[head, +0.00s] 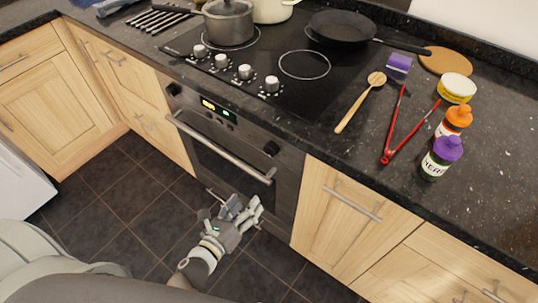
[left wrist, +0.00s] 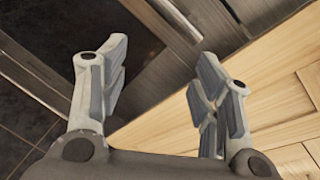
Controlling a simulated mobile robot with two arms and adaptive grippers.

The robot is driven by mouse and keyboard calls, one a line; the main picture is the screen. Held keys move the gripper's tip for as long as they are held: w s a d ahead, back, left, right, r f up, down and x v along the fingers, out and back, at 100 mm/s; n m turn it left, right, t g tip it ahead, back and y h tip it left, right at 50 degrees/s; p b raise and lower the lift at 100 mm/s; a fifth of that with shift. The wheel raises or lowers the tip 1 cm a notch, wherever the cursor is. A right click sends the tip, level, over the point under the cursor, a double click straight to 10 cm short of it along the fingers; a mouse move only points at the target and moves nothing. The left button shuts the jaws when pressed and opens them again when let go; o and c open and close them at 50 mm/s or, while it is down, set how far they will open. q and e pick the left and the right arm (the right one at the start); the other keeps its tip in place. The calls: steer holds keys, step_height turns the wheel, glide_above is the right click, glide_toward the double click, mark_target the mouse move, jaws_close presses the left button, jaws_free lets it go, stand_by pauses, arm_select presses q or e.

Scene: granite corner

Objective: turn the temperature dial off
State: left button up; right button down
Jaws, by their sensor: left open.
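The built-in oven (head: 226,160) has a steel control panel with a small lit display (head: 218,110). A dark round dial (head: 271,148) sits at the panel's right end, and another dial (head: 173,89) sits at its left end. I cannot read which one is marked for temperature. My left gripper (head: 243,208) is open and empty, low in front of the oven door, below the handle and apart from both dials. In the left wrist view its two fingers (left wrist: 162,72) are spread, with nothing between them. My right gripper is not in view.
The oven's bar handle (head: 220,150) crosses the door above my left gripper. Wooden cabinets (head: 345,210) flank the oven. The cooktop (head: 270,65) above carries pots, a pan and several knobs. Dark floor tiles are clear.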

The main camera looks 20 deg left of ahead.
mark_target(269, 152)
arm_select(q)
step_height(269, 152, up, 11)
steer(key=m+t+h, duration=0.2)
steer(key=m, duration=0.7)
steer(key=x, duration=0.3)
steer(key=p+x, duration=0.1)
steer(key=x, duration=0.2)
steer(key=r+p+x, duration=0.1)
steer(key=x, duration=0.3)
steer(key=shift+s+d, duration=0.1)
steer(key=shift+w+d+f+p, duration=0.1)
steer(key=shift+w+p, duration=0.1)
steer(key=shift+w, duration=0.15)
steer(key=shift+w+d+f+p, duration=0.1)
steer(key=shift+w+p, duration=0.05)
steer(key=shift+w, duration=0.2)
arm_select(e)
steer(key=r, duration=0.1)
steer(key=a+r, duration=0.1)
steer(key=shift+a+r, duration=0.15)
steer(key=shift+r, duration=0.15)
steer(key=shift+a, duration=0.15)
arm_select(q)
steer(key=shift+c, duration=0.8)
steer(key=c, duration=0.9)
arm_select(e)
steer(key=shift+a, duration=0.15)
